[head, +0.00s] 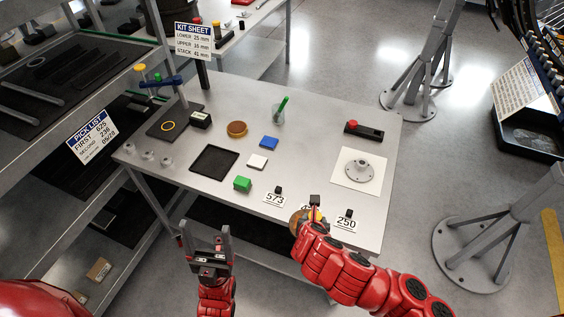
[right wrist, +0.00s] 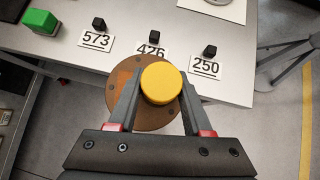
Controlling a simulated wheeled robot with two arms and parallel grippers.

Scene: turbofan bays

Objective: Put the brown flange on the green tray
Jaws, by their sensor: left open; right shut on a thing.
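My right gripper (right wrist: 160,95) is shut on the brown flange (right wrist: 128,78), a brown disc with a yellow knob (right wrist: 161,83). The fingers grip around the knob. In the head view the flange (head: 299,217) is at the table's front edge, partly hidden by my right arm. It covers part of the 426 label (right wrist: 150,50). My left gripper (head: 205,243) is open and empty in front of the table. I cannot clearly make out a green tray; green edging (head: 112,36) shows along dark surfaces on the left rack.
Label cards 573 (head: 274,198) and 250 (head: 346,223) line the front edge.

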